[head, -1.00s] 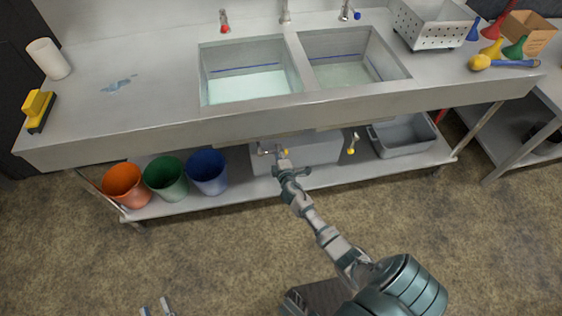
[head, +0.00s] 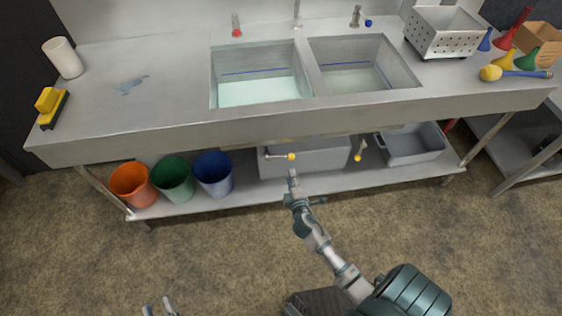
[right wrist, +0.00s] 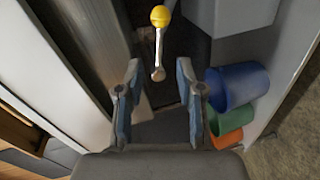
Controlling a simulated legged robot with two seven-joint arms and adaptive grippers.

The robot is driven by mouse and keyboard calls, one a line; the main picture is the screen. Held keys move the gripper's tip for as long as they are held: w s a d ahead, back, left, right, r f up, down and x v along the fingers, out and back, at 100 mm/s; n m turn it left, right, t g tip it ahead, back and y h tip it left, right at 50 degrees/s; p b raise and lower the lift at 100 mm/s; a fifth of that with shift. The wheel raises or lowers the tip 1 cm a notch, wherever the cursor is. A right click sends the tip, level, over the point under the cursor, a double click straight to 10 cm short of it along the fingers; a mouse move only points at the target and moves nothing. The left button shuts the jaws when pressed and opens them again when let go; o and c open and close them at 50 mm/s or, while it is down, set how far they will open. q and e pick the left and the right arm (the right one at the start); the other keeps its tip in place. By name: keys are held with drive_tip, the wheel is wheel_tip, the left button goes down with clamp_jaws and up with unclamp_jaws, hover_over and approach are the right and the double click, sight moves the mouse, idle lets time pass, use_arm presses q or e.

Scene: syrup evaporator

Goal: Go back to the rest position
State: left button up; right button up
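My right gripper (head: 292,176) is just in front of and below the left yellow-knobbed valve lever (head: 291,156) under the sinks. That lever points sideways, its knob to the right. In the right wrist view the right gripper (right wrist: 160,100) has its fingers apart with nothing between them. A yellow-knobbed lever (right wrist: 159,40) shows beyond the fingertips, apart from them. My left gripper (head: 159,308) shows only by its fingertips at the bottom edge of the head view. The fingertips are apart over the floor, with nothing seen between them.
The steel sink counter (head: 150,125) overhangs a lower shelf (head: 330,180). The shelf holds orange (head: 132,186), green (head: 173,179) and blue (head: 213,174) buckets and a grey tub (head: 413,146). A second lever (head: 360,150) hangs under the right basin. The floor in front is clear.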

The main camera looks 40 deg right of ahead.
drive_tip(key=shift+a, duration=0.1)
